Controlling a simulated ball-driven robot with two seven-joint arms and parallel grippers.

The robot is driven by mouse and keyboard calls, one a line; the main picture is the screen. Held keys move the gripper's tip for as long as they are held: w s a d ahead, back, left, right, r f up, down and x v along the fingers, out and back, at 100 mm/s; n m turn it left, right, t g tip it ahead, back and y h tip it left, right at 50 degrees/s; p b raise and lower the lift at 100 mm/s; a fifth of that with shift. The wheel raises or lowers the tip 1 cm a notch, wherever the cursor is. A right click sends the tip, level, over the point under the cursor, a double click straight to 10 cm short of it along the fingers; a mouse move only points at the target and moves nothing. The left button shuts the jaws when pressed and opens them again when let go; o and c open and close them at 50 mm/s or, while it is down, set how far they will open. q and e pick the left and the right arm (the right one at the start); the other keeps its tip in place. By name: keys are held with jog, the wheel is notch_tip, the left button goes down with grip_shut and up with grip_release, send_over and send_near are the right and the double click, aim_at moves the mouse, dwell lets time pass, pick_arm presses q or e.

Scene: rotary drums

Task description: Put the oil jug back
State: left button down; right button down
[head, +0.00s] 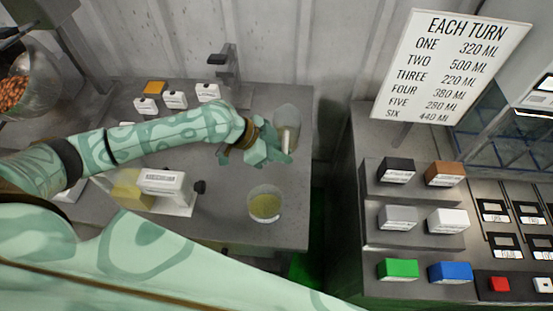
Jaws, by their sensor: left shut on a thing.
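A clear grey jug (287,118) stands or hangs at the right end of the grey table, near the wall. My left gripper (284,147) reaches it from the left and is shut on its pale handle. The gripper hides part of the jug's lower side, so I cannot tell whether its base touches the table. A clear cup (265,203) with yellow oil in it stands upright in front of the gripper, near the table's right edge. My right gripper is not in view.
A white labelled device (167,188) with a yellow container (128,190) stands left of the cup. A black-headed stand (226,65) and small labelled blocks (175,100) are at the back. A sign (450,65) stands above the right bench of coloured blocks. A gap separates the tables.

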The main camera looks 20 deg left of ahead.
pick_arm(q)
jog(key=w+a+f, duration=0.1)
jog(key=f, duration=0.1)
jog(key=w+a+f+b, duration=0.1)
jog(key=f, duration=0.2)
jog(key=w+f+b, duration=0.1)
jog(key=f, duration=0.2)
jog(key=shift+w+a+f, duration=0.1)
jog(key=shift+a+f, duration=0.1)
jog(key=shift+a, duration=0.2)
jog(key=c, duration=1.4)
grip_release()
jog(key=v, duration=1.2)
jog(key=shift+p, duration=0.35)
